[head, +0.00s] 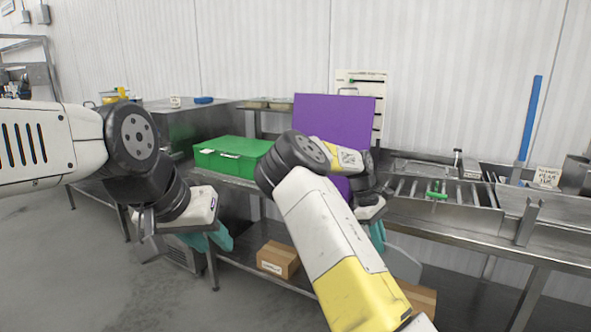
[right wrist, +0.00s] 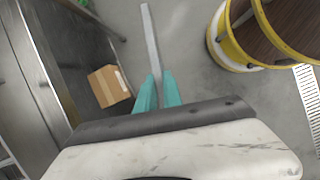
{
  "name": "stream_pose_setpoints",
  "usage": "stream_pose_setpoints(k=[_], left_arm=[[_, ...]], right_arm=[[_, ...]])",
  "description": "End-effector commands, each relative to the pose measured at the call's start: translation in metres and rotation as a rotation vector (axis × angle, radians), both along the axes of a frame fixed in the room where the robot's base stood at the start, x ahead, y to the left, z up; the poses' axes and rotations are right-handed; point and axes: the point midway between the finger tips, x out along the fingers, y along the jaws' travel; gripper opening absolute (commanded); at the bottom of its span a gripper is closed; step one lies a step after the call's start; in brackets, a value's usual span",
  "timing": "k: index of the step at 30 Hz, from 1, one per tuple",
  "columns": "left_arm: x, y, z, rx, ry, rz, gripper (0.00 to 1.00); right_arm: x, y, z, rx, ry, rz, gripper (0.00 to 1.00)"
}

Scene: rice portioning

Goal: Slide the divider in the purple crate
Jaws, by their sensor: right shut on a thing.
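A large flat purple panel (head: 335,112) stands upright behind my right arm in the head view. It seems to belong to the purple crate; my forearm hides what is below it, and I cannot make out a divider inside. My right gripper (head: 377,236) hangs low in front of the bench, its teal fingers partly hidden. In the right wrist view the fingers (right wrist: 158,91) are closed on a thin grey strip (right wrist: 151,42). I cannot tell whether this is the divider. My left gripper (head: 208,240) is empty, its teal fingers apart, in front of the bench at left.
A closed green crate (head: 232,155) sits on the bench left of the purple panel. A roller section (head: 435,189) lies to the right. A cardboard box (head: 278,259) is on the lower shelf. A yellow-rimmed drum (right wrist: 228,55) stands on the floor.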

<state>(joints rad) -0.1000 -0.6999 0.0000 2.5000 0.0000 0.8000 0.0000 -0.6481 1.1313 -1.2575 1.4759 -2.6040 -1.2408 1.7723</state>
Motion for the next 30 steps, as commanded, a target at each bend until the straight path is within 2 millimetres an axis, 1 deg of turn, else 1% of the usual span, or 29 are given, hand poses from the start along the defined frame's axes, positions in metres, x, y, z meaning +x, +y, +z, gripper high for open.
stream_pose_setpoints(k=[1, 3, 6, 9, 12, 17, 30], left_arm=[[0.000, 0.000, 0.000, 0.000, 0.000, 0.000, 0.32], [0.000, 0.000, 0.000, 0.000, 0.000, 0.000, 0.32], [0.000, 0.000, 0.000, 0.000, 0.000, 0.000, 0.32], [0.000, 0.000, 0.000, 0.000, 0.000, 0.000, 0.32], [0.000, 0.000, 0.000, 0.000, 0.000, 0.000, 0.32], [0.000, 0.000, 0.000, 0.000, 0.000, 0.000, 0.32], [0.000, 0.000, 0.000, 0.000, 0.000, 0.000, 0.32]], right_arm=[[-0.010, 0.015, -0.009, 0.001, 0.003, -0.095, 0.00], [-0.026, 0.034, -0.021, 0.002, 0.003, -0.243, 0.00], [-0.049, 0.058, -0.036, 0.002, 0.002, -0.444, 0.00], [-0.070, 0.076, -0.048, 0.002, 0.001, -0.614, 0.00], [-0.087, 0.089, -0.055, 0.001, 0.000, -0.738, 0.00], [-0.099, 0.096, -0.061, -0.004, -0.003, -0.833, 0.00], [-0.099, 0.097, -0.061, 0.001, -0.006, -0.839, 0.00]])
